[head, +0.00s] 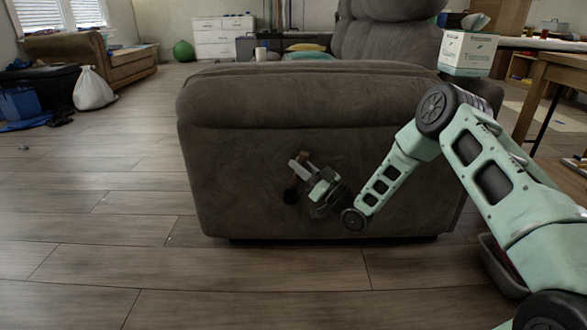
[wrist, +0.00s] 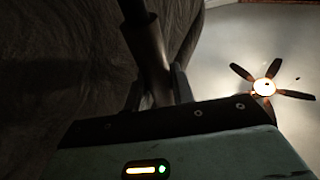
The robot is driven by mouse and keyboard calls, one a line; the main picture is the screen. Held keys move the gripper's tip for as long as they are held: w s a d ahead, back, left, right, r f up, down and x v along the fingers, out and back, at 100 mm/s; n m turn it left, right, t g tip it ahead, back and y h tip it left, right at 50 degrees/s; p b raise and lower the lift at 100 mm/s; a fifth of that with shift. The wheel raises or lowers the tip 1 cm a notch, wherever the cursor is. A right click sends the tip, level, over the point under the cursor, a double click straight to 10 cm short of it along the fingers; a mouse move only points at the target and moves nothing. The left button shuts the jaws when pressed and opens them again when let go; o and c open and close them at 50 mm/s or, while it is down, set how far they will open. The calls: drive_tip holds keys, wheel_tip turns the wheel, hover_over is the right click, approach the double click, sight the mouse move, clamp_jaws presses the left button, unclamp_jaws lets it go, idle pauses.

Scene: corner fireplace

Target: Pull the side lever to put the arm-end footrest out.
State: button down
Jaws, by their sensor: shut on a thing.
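The grey sofa (head: 250,110) shows its broad upholstered side in the head view. A side lever sits low on this side, with a dark round base (head: 290,196) and a short brownish handle (head: 303,156). My gripper (head: 301,167) is at the handle and shut on it. In the wrist view the lever (wrist: 149,50) is a dark rod running between the two fingers of my gripper (wrist: 158,88). The sofa side looks closed, and no footrest stands out from it. The lever's middle is partly hidden by my gripper.
Wooden floor (head: 130,230) is clear in front and to the left. A tissue box (head: 467,53) sits on the sofa's right rear. A wooden table (head: 560,72) stands at right. A white bag (head: 93,90) lies far left. The wrist view shows a ceiling fan (wrist: 264,88).

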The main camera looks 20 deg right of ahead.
drive_tip(key=shift+s+d+f+m+t, duration=0.15)
drive_tip(key=shift+d+f+m+t, duration=0.05)
drive_tip(key=shift+d+m+t, duration=0.3)
drive_tip(key=c, duration=1.5)
unclamp_jaws()
drive_tip(key=p+v, duration=0.6)
drive_tip(key=v, duration=1.1)
drive_tip(key=shift+s, duration=0.3)
